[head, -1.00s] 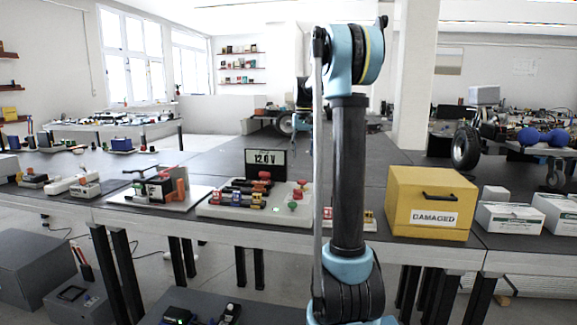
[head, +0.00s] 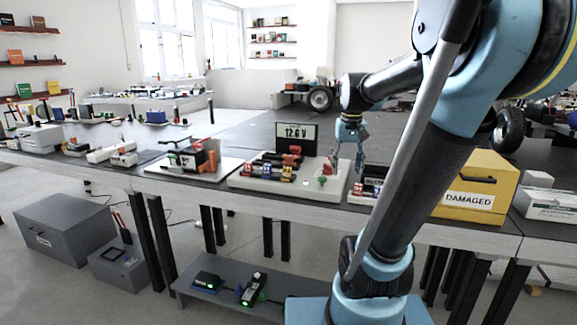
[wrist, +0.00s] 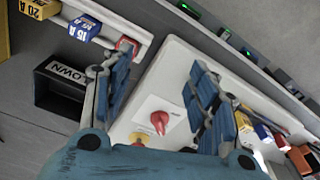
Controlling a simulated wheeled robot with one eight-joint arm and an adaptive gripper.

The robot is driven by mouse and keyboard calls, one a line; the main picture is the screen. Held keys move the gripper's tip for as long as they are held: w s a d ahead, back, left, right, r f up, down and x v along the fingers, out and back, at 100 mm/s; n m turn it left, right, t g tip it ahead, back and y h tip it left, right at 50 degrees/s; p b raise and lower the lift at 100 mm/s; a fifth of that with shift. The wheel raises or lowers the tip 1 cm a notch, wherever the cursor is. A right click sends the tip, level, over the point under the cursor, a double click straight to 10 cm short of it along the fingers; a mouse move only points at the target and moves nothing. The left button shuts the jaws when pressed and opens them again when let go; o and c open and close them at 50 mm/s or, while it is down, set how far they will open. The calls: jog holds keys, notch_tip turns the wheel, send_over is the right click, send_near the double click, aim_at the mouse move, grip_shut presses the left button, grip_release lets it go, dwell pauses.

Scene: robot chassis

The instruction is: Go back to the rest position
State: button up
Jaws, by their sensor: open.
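My gripper (head: 347,150) hangs above the right part of a white board (head: 246,182) on the long bench. Its blue fingers are spread apart in the wrist view (wrist: 160,95), with nothing held between them. Between and below the fingers lie a white panel (wrist: 178,70), a red knob (wrist: 160,122) and a yellow knob (wrist: 137,138). My arm reaches in from the right side of the head view and hides part of the bench.
A display reading 12.6 V (head: 297,137) stands behind the board. A yellow DAMAGED box (head: 480,185) is right of my arm. A dark box with partly hidden lettering (wrist: 60,90) and fuses marked 20 A (wrist: 32,8) and 15 A (wrist: 84,28) lie near the left finger.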

jog(key=s+f+t, duration=0.1)
jog(key=s+f, duration=1.5)
jog(key=shift+s, duration=0.35)
jog(key=shift+f, duration=0.1)
jog(key=shift+w+f, duration=0.2)
jog(key=shift+w, duration=0.2)
dwell(1.1)
